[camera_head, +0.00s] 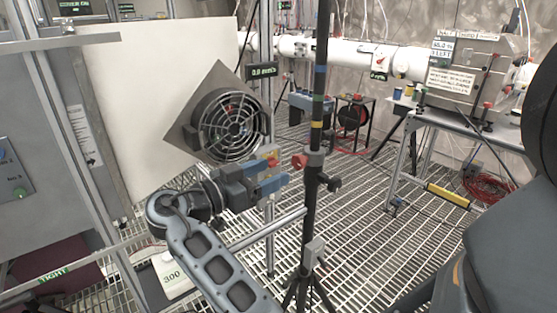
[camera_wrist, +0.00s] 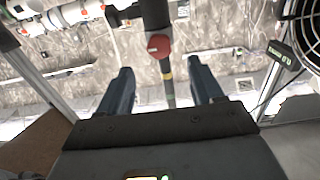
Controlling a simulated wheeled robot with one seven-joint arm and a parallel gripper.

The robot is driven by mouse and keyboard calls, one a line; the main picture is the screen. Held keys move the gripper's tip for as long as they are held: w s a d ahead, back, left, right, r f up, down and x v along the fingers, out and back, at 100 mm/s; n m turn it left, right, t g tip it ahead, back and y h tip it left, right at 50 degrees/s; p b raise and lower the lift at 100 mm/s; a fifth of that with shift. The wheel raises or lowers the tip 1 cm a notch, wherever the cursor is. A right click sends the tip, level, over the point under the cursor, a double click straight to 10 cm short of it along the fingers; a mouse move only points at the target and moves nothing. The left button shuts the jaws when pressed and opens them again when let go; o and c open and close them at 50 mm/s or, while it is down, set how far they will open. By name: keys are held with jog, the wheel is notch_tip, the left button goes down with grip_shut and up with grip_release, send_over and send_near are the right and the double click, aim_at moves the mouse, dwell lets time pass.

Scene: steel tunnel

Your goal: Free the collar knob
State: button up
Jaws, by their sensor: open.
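A dark upright pole (camera_head: 318,100) with coloured bands stands on a tripod in the head view. A collar (camera_head: 315,163) sits around it, with a red collar knob (camera_head: 299,161) on its left side. In the wrist view the red knob (camera_wrist: 158,45) shows round and face-on against the pole (camera_wrist: 155,14), beyond the fingertips. My gripper (camera_head: 286,171) is open just left of the collar, with its blue-grey fingers pointing at it. In the wrist view my gripper (camera_wrist: 160,70) has its fingers wide apart, with nothing held between them; the knob appears between and above the tips.
A caged fan (camera_head: 232,125) on a square plate stands behind my arm. A black lever (camera_head: 334,184) sticks out from the pole below the collar. A bench (camera_head: 440,120) with a metal box is at the right. The grated floor (camera_head: 365,245) right of the pole is mostly clear.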

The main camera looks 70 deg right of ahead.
aim_at(296, 162)
jog(key=p+x, duration=0.1)
jog(key=x, duration=0.6)
jog(key=shift+s+d+p, duration=0.1)
jog(key=shift+d+p, duration=0.05)
jog(key=shift+p, duration=0.25)
jog(key=shift+c, duration=0.5)
jog(key=c, duration=1)
jog(key=shift+o, duration=0.2)
